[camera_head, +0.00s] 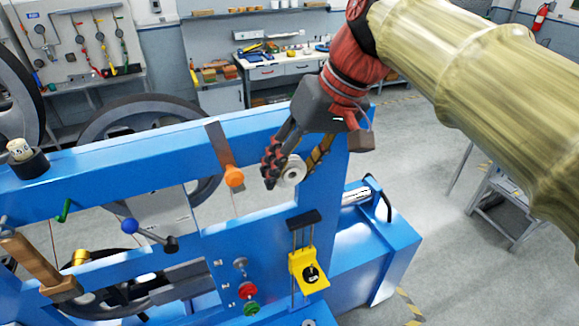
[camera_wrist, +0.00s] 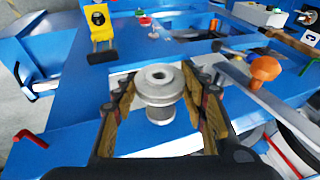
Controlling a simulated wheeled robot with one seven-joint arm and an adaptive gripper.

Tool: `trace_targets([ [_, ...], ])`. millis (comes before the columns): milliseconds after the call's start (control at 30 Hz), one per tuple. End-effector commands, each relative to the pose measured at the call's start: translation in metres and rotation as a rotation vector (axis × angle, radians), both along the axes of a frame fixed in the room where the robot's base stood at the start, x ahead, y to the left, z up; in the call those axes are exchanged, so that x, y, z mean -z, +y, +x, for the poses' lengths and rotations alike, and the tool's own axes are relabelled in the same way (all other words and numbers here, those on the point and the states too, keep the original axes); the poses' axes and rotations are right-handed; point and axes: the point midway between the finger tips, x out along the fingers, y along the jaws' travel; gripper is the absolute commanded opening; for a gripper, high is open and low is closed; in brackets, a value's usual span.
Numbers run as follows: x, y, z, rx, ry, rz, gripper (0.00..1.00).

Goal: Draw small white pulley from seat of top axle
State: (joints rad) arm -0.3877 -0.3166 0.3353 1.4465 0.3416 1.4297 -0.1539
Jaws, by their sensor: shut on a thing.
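The small white pulley (camera_head: 293,171) is a pale grooved wheel with a centre hole, in front of the right upright of the blue frame in the head view. In the wrist view the pulley (camera_wrist: 160,82) sits between the fingers, with a narrower grey cylindrical part below its rim. My gripper (camera_head: 290,165) is shut on the pulley, one finger on each side; its fingers also show in the wrist view (camera_wrist: 161,97). The top axle is not clearly visible behind the pulley, and I cannot tell whether the pulley is still on it.
The blue machine frame (camera_head: 130,165) fills the left and middle. An orange-knobbed lever (camera_head: 234,177) is close left of my gripper. A yellow block (camera_head: 309,272) on a slide is below. Red and green knobs (camera_head: 249,291) sit lower left. Open floor (camera_head: 440,150) lies to the right.

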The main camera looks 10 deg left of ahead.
Motion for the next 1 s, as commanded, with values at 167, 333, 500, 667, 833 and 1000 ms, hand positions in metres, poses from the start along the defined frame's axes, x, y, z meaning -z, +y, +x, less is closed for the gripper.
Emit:
trace_targets([
  [167,0.000,-0.003,-0.005,0.001,-0.002,0.001,0.16],
  [333,0.000,-0.007,-0.012,0.001,-0.002,0.001,0.16],
  [500,0.000,-0.011,-0.018,0.000,-0.001,0.001,0.16],
  [667,0.000,-0.011,-0.018,0.000,-0.001,0.001,0.16],
  [833,0.000,-0.011,-0.019,0.000,-0.001,0.001,0.16],
  [1000,0.000,-0.015,-0.023,0.001,-0.002,0.001,0.16],
])
